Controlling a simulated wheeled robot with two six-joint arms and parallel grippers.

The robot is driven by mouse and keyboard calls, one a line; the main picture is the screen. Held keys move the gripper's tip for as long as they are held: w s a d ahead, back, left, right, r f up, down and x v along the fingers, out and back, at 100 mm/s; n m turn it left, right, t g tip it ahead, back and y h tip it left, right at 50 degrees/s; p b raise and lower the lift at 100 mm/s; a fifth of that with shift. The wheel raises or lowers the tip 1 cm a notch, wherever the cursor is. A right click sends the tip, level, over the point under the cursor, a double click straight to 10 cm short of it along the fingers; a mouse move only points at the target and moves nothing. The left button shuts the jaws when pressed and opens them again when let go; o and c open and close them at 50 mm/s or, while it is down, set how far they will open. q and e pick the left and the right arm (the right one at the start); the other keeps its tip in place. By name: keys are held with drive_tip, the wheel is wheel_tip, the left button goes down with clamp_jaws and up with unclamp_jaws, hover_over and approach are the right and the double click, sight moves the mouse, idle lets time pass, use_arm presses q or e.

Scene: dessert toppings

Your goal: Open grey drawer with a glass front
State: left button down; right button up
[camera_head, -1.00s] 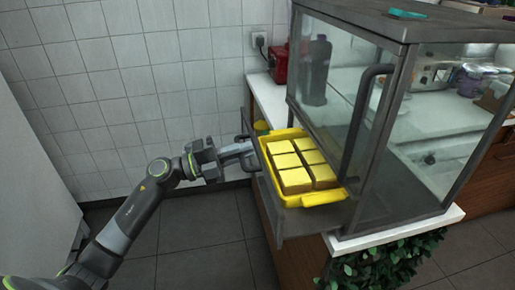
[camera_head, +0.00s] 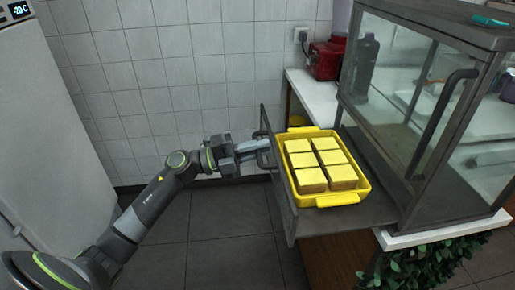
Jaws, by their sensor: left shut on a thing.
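The grey drawer (camera_head: 365,212) is pulled well out to the left from under the glass case, and its dark front panel (camera_head: 288,205) stands at its left end. A yellow tray (camera_head: 364,180) with several yellow blocks (camera_head: 321,161) lies on the drawer. My left gripper (camera_head: 258,152) is shut on the drawer's handle (camera_head: 266,158), at the outer side of the front panel. My right gripper is not in view.
The glass case (camera_head: 432,110) with its dark frame and door handle stands on a white counter (camera_head: 316,97). A red appliance (camera_head: 326,60) stands behind it. Leaves (camera_head: 425,262) hang under the counter. Open tiled floor (camera_head: 228,225) lies at front left.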

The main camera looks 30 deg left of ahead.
use_arm(q)
drive_tip(key=c, duration=1.8)
unclamp_jaws()
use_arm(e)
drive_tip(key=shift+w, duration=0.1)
